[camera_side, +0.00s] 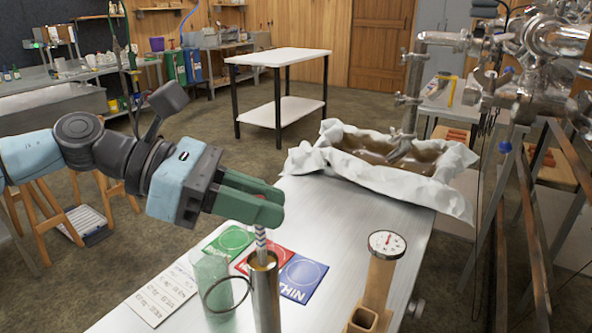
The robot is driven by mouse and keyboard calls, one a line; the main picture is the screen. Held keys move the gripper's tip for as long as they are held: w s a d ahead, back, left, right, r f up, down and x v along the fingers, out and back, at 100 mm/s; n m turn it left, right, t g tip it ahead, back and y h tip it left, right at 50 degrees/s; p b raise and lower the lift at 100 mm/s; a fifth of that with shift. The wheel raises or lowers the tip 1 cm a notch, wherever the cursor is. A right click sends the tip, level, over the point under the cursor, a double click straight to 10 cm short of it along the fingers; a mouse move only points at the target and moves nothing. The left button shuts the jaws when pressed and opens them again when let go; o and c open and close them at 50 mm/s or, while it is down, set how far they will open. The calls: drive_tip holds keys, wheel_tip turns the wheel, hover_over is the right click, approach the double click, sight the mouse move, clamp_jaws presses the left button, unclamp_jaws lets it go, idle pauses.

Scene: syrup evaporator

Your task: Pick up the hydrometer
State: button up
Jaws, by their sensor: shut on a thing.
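The hydrometer (261,243) shows as a thin blue-and-white striped stem, roughly upright. Its lower part is hidden inside a tall metal cup (265,297) at the front of the metal table. My gripper (268,207), with green fingers, comes in from the left above the cup. It is shut on the upper end of the hydrometer, and the fingers hide the stem's top. I cannot tell whether the hydrometer's lower end touches the bottom of the cup.
A greenish clear vessel (212,280) stands left of the cup. Green (229,240), red and blue (302,279) cards and a written sheet (162,297) lie around. A dial gauge (386,243) tops a wooden holder (374,297) at right. A cloth-lined pan (440,188) stands behind.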

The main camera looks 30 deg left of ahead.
drive_tip(key=shift+r, duration=0.1)
wheel_tip(320, 180, up, 18)
drive_tip(key=shift+f, duration=0.1)
idle(1.0)
idle(0.4)
